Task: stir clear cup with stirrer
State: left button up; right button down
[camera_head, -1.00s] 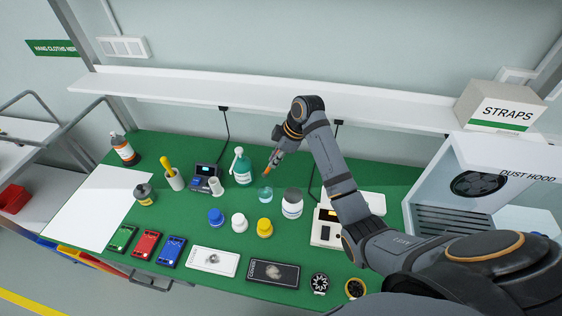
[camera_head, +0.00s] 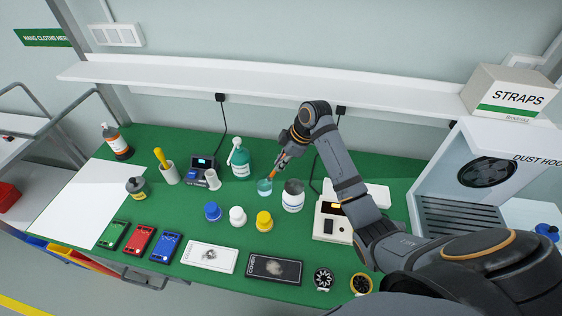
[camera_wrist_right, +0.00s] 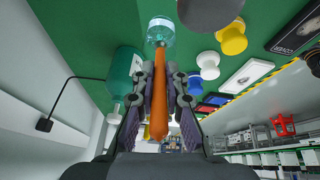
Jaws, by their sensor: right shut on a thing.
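The clear cup (camera_head: 264,188) stands on the green table, a small see-through cup with bluish contents. It also shows at the top of the right wrist view (camera_wrist_right: 161,30). My right gripper (camera_head: 281,161) is just above and to the right of the cup. It is shut on the orange stirrer (camera_wrist_right: 158,98), which also shows in the head view (camera_head: 272,175). The stirrer slants down toward the cup, its lower end at the cup's mouth. I cannot tell how deep it reaches. My left gripper is not in view.
A white jar (camera_head: 293,197) stands close to the cup's right, and a teal pump bottle (camera_head: 240,162) to its left. Blue, white (camera_head: 237,216) and yellow (camera_head: 264,221) lidded pots stand in front. A shelf (camera_head: 270,88) runs behind. A dust hood (camera_head: 470,190) is at right.

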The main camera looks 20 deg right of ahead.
aim_at(271, 176)
jog(key=shift+b+x, duration=1.45)
jog(key=shift+x, duration=2.05)
